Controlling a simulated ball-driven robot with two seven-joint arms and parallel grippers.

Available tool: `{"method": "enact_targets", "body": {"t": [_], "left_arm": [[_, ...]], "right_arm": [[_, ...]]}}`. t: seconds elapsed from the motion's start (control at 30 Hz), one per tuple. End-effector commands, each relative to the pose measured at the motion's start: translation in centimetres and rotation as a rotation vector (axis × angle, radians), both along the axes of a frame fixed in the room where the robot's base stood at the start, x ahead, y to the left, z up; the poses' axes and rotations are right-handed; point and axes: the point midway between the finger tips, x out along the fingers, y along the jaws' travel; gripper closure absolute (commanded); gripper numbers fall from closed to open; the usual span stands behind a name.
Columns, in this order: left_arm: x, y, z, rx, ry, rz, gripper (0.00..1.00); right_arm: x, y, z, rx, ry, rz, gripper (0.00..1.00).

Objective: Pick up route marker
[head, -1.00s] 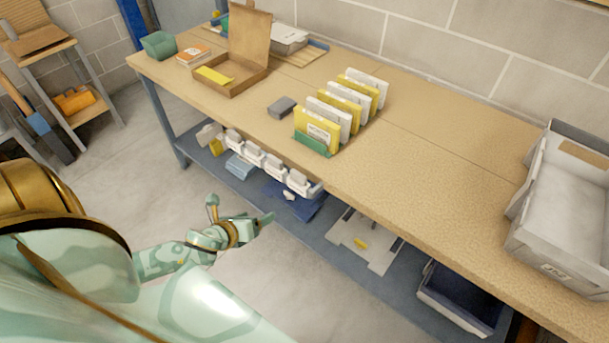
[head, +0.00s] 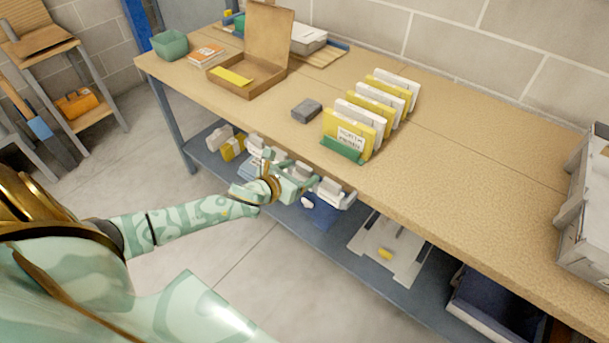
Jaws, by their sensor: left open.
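No item is clearly marked as the route marker. My left gripper (head: 289,170) is open and empty, in front of the bench's edge and left of the cards. In the picture it overlaps white bins (head: 331,193) on the lower shelf. My right gripper is out of view.
The wooden bench (head: 480,190) also holds a dark grey block (head: 307,111), an open cardboard box (head: 247,86) with a yellow strip, a green bin (head: 170,44) and a grey crate (head: 590,215). A lower shelf (head: 345,268) holds a white tray. Bench right of the cards is clear.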

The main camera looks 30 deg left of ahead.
Motion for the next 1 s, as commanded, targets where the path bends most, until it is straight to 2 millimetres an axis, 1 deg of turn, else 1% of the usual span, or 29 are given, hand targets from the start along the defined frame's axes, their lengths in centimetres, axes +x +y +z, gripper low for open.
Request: {"method": "enact_targets", "body": {"t": [0.03,0.1,0.2,0.43,0.53,0.57,0.87,0.93,1.0], "left_arm": [[0.9,-0.1,-0.7,-0.001,-0.001,0.001,0.27],[1.8,-0.2,-1.1,-0.001,0.001,0.000,0.27],[2.6,-0.2,-1.3,-0.001,0.000,0.000,0.27],[2.7,-0.2,-1.2,-0.001,0.001,0.000,0.27],[2.6,-0.2,-1.2,-0.001,0.001,0.000,0.55],[2.6,-0.2,-1.2,-0.001,0.001,0.000,0.59],[2.6,-0.2,-1.1,-0.001,0.001,0.000,0.59],[2.6,-0.2,-0.7,0.000,0.000,0.000,0.59],[2.7,-0.2,0.4,0.001,-0.002,0.000,0.59]], "right_arm": [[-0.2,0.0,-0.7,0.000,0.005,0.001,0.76],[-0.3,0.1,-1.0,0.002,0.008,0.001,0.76],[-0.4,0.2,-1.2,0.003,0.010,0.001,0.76],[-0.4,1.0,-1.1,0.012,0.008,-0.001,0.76],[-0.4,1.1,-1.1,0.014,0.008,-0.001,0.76],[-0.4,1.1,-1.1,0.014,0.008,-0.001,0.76],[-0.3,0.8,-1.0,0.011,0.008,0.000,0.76],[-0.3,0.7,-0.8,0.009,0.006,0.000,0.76],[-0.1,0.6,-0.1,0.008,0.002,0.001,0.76]]}}
